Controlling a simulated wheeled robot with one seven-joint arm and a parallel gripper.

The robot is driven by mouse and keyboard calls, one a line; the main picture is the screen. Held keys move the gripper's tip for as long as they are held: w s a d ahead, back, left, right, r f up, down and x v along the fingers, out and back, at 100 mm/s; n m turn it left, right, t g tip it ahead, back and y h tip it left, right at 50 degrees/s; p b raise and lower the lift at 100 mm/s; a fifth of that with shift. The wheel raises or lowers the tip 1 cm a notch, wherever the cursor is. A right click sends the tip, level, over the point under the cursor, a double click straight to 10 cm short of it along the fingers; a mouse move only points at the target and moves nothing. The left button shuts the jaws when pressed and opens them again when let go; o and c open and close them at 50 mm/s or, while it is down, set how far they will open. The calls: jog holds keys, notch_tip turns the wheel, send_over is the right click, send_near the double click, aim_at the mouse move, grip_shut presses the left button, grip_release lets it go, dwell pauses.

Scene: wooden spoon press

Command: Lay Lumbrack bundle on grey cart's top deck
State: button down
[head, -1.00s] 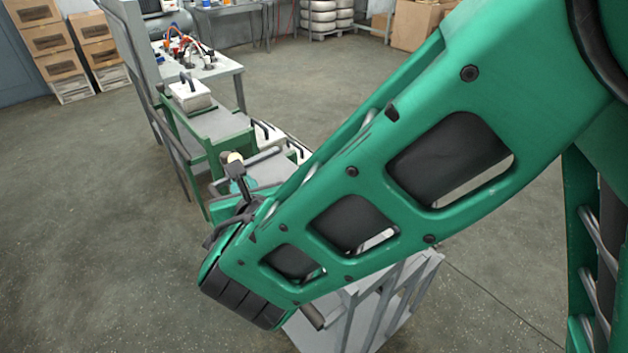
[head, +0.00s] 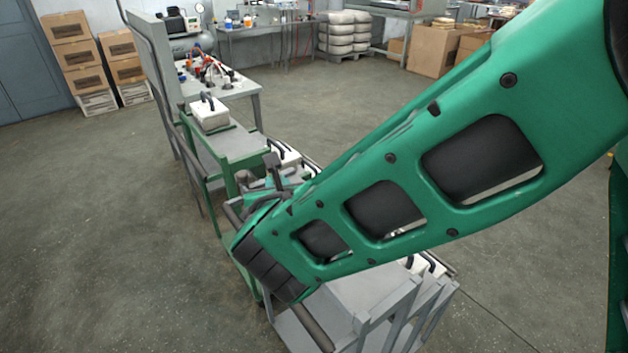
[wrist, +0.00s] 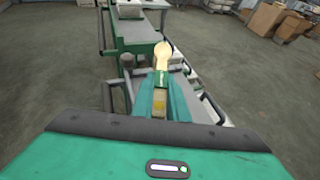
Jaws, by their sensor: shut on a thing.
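My gripper (wrist: 162,100) is shut on a pale wooden spoon-shaped bundle (wrist: 163,54) with a yellowish patch low on it, seen in the wrist view. Its round end points away from me. Which label it bears cannot be read. In the head view my gripper (head: 264,192) is partly hidden by my green arm, and I cannot make out the bundle clearly. The grey cart (head: 372,289) stands under and in front of my arm. Its flat deck and slatted end show; my arm covers its middle. The bundle appears above a grey railed surface, and I cannot tell if they touch.
A green bench (head: 238,143) with a white black-handled box (head: 209,113) stands beyond the gripper. White black-handled things (head: 284,154) line the right side there. A work table (head: 228,90) and stacked cartons (head: 75,55) are farther back. Open floor lies left and right.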

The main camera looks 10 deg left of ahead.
jog(key=w+d+f, duration=0.2)
jog(key=w+d, duration=0.1)
jog(key=shift+f, duration=2.25)
jog(key=shift+f, duration=0.1)
jog(key=c, duration=1.7)
grip_release()
jog(key=shift+c, duration=0.2)
jog(key=v, duration=1.2)
